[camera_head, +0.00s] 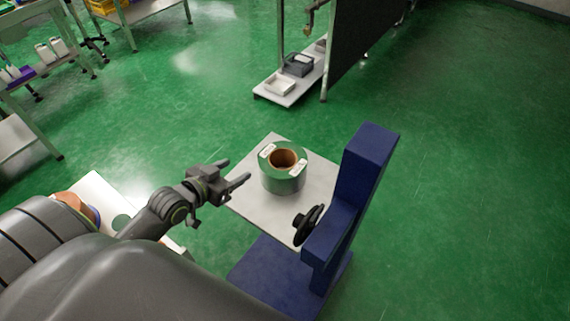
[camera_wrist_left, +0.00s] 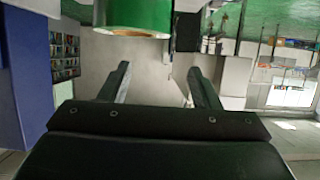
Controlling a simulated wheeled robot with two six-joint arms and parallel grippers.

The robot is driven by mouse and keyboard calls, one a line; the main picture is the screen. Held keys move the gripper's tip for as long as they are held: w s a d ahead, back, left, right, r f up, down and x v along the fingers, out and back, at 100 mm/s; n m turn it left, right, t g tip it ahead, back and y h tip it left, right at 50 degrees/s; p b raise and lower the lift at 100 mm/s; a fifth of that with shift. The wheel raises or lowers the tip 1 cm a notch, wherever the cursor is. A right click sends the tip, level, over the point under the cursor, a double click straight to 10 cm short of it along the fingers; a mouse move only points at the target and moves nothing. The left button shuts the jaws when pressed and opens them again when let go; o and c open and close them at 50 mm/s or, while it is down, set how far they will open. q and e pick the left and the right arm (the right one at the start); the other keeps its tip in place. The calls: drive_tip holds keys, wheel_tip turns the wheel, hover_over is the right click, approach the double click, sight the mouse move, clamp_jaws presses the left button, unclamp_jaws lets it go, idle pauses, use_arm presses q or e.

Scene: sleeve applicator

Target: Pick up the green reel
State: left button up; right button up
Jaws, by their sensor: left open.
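The green reel (camera_head: 284,178) stands on a light grey plate (camera_head: 262,219) of a blue machine in the head view. It has a brown core and white labels on top. In the left wrist view the green reel (camera_wrist_left: 138,14) shows at the top edge, partly cut off, beyond the fingertips. My left gripper (camera_head: 238,171) is open and empty, just left of the reel and apart from it. Its two fingers also show in the left wrist view (camera_wrist_left: 158,75) with nothing between them. My right gripper is not in view.
The blue machine column (camera_head: 362,170) rises right of the plate, with a black round knob (camera_head: 308,225) on its near side. A white table (camera_head: 92,190) stands at left. A shelf rack with trays (camera_head: 290,88) stands behind. Green floor is clear at right.

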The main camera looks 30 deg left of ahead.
use_arm(q)
approach(268, 152)
drive_tip(key=shift+x, duration=4.6)
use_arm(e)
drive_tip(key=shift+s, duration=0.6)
